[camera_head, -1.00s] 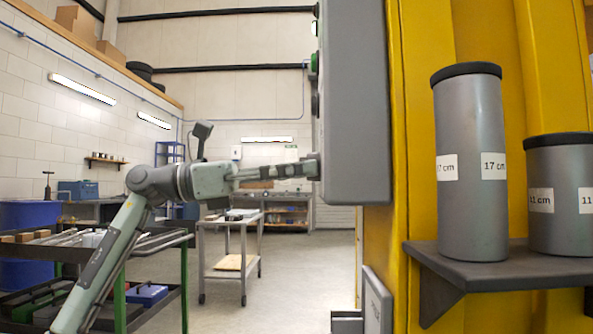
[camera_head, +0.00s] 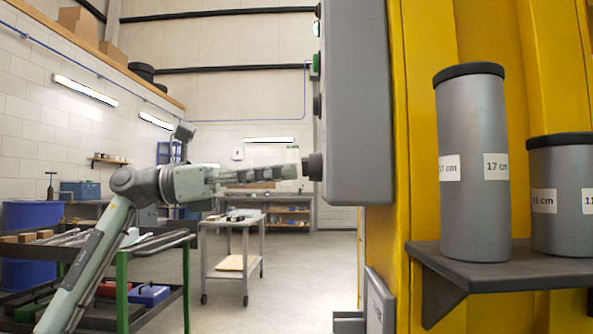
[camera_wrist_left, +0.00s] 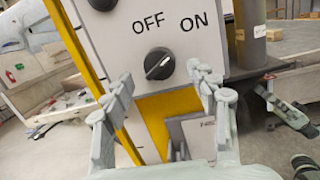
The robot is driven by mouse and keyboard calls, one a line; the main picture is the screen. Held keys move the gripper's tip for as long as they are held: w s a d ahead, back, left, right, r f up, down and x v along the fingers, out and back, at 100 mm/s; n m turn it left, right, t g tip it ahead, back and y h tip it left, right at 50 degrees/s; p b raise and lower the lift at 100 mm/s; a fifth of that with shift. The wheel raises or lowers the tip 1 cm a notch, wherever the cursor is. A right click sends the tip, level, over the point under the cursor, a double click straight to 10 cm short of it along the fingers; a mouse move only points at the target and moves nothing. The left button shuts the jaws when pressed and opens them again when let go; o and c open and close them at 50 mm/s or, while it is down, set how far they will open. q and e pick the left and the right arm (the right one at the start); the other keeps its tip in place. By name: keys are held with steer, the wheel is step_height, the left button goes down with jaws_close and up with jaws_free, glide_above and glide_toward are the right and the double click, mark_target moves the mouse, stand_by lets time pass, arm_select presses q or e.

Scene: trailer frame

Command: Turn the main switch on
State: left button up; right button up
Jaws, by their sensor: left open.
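The main switch knob is a dark round knob with a pale line across it. It shows in the left wrist view (camera_wrist_left: 159,65) on a grey panel, below the printed words OFF and ON. The line runs from lower left to upper right. In the head view the knob (camera_head: 312,167) sticks out from the left face of the grey box (camera_head: 357,100). My left gripper (camera_head: 297,170) is open and level with the knob, just left of it with a small gap. In the wrist view its fingers (camera_wrist_left: 159,74) appear on either side of the knob.
A yellow post (camera_head: 425,60) carries the box and a dark shelf (camera_head: 500,268) with two grey cylinders. A tool cart (camera_head: 120,262) stands at the left and a small trolley (camera_head: 232,222) behind. A pale arm part, probably my right arm, shows at the wrist view's right.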

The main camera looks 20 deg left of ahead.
arm_select(q)
steer(key=v, duration=0.9)
